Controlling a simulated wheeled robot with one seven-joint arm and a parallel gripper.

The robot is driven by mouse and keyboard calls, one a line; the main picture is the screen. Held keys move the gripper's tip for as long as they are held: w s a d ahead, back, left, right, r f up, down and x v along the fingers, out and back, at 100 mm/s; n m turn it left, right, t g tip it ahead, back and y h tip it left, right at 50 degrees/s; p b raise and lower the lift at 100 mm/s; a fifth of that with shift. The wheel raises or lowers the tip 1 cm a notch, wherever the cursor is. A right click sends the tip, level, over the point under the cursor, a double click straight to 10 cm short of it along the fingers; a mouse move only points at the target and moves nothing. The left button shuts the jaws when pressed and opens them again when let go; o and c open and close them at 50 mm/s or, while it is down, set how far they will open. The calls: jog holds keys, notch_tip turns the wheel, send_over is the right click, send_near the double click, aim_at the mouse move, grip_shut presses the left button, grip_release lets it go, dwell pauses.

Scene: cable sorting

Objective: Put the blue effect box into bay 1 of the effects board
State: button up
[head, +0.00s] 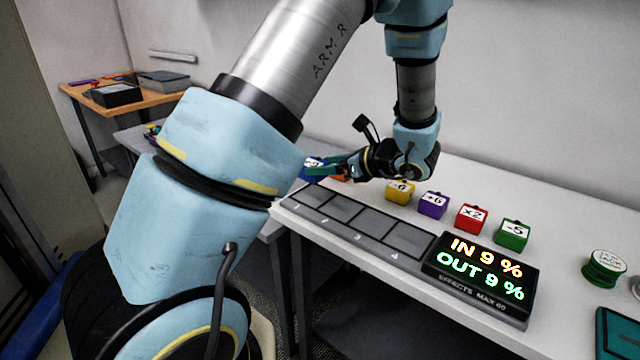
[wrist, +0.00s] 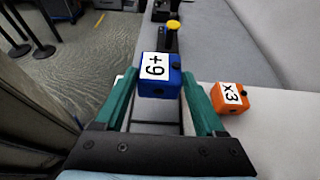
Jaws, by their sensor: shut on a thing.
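The blue effect box (wrist: 159,75), labelled +9, is between the green fingers of my gripper (wrist: 158,88) in the wrist view. My gripper is shut on it. In the head view the blue box (head: 314,168) shows partly, with my gripper (head: 325,168) around it, near the far left end of the effects board. The effects board (head: 345,240) is grey, with a row of numbered bays that look empty. Bay 1 (head: 307,199) is at its left end. My forearm hides part of the table beside it. I cannot tell how high the box is held.
An orange x3 box (wrist: 230,97) stands right of my gripper. Yellow (head: 400,192), purple (head: 433,205), red (head: 471,219) and green (head: 512,233) boxes stand behind the board. A display (head: 480,268) reads IN 9 %, OUT 9 %. A green spool (head: 604,268) is at the right.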

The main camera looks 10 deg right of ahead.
jog(key=shift+f+p, duration=0.4)
jog(key=shift+f, duration=2.2)
jog(key=shift+f, duration=0.15)
jog(key=o, duration=1.5)
